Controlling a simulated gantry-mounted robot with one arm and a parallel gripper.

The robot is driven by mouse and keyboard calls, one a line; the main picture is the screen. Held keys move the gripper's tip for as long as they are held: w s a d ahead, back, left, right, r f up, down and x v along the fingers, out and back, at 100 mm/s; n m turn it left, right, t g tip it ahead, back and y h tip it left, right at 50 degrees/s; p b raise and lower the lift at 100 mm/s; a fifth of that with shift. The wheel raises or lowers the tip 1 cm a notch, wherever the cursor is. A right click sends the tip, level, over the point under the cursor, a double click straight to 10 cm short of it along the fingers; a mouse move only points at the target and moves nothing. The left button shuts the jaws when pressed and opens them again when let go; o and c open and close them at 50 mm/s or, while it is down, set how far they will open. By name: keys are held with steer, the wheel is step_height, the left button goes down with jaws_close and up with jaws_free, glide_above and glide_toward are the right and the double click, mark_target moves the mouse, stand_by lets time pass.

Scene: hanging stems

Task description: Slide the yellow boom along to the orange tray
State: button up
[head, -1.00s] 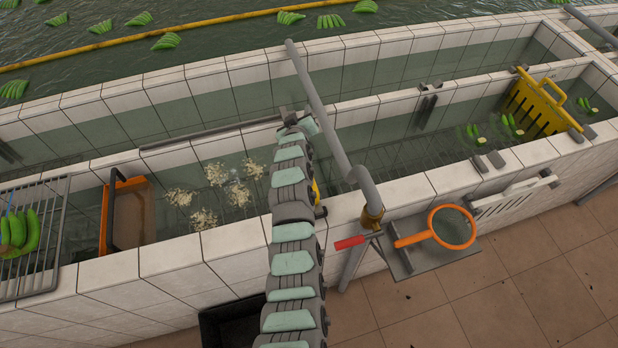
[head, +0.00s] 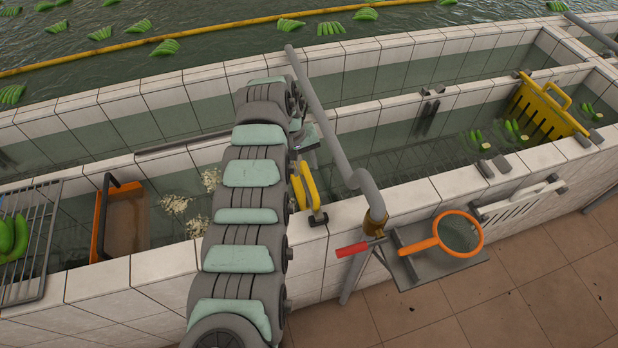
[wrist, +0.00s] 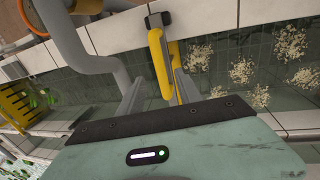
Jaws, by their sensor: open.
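The yellow boom (head: 306,188) lies across the narrow water channel beside my arm, with a dark end piece on the near wall; the arm hides part of it. In the wrist view the boom (wrist: 158,62) runs down from the tiled rim into the picture's middle. My gripper (wrist: 158,77) is open, its two grey fingers on either side of the boom's near end in the picture; whether they touch it I cannot tell. The orange tray (head: 102,222) stands in the channel at the left, with a dark handle over it.
Pale clumps (head: 175,204) float between the boom and the tray; more clumps (wrist: 241,70) show in the wrist view. A grey pipe (head: 335,150) rises close right of the boom. A yellow slotted gate (head: 540,105) and green bunches are at the right. A wire rack (head: 40,240) stands far left.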

mark_target(310, 181)
steer(key=f, duration=0.2)
steer(key=d+f, duration=0.1)
steer(key=f, duration=0.2)
steer(key=f+b, duration=0.1)
steer(key=f, duration=0.1)
steer(key=shift+w+d+f, duration=0.15)
steer(key=shift+w+d, duration=0.05)
steer(key=shift+d, duration=0.05)
steer(key=shift+c, duration=0.4)
jaws_close()
stand_by(0.8)
